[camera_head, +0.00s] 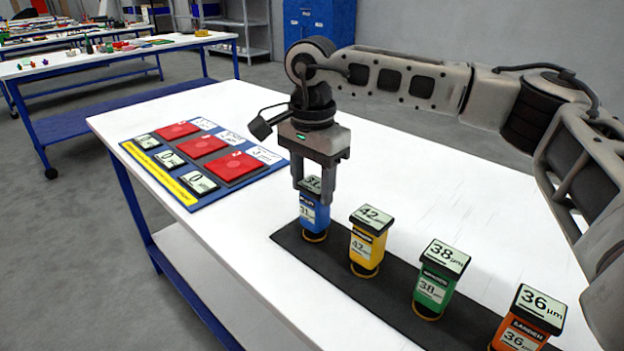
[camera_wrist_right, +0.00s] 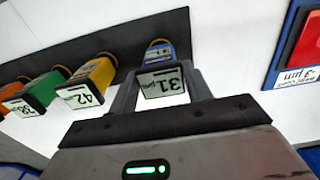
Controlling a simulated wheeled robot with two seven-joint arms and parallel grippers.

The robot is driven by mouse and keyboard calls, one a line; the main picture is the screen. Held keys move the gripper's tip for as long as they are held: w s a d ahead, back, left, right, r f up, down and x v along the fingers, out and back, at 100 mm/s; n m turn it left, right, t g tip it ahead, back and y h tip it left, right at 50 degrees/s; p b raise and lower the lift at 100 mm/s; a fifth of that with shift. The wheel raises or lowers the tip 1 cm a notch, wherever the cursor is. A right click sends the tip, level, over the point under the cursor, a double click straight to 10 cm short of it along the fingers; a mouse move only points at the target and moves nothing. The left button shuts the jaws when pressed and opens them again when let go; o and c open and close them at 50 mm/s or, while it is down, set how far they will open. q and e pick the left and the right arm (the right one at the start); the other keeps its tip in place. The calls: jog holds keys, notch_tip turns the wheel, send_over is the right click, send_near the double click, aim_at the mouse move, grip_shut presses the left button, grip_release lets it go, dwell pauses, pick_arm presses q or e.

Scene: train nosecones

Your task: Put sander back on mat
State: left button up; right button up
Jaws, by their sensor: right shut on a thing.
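The blue sander (camera_head: 313,215), labelled 31, stands upright at the far left end of the black mat (camera_head: 292,240). My right gripper (camera_head: 316,190) is above it, pointing down, with its fingers shut on the top of the sander. In the right wrist view the sander's 31 label (camera_wrist_right: 163,84) shows between the two fingers (camera_wrist_right: 162,95). Its base looks to be on the mat, though I cannot tell whether it fully touches. A yellow sander (camera_head: 368,245) labelled 42, a green sander (camera_head: 437,280) labelled 38 and an orange sander (camera_head: 525,325) labelled 36 stand on the mat. My left gripper is not in view.
A blue board (camera_head: 190,203) with red squares and white display panels lies on the left of the white table (camera_head: 330,118). The table's left edge is near. Behind the mat the tabletop is clear. Other tables (camera_head: 100,68) stand at the back left.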

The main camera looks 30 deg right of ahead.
jog(key=shift+f, duration=0.15)
jog(key=o, duration=0.9)
notch_tip(320, 180, up, 12)
jog(key=shift+r, duration=0.15)
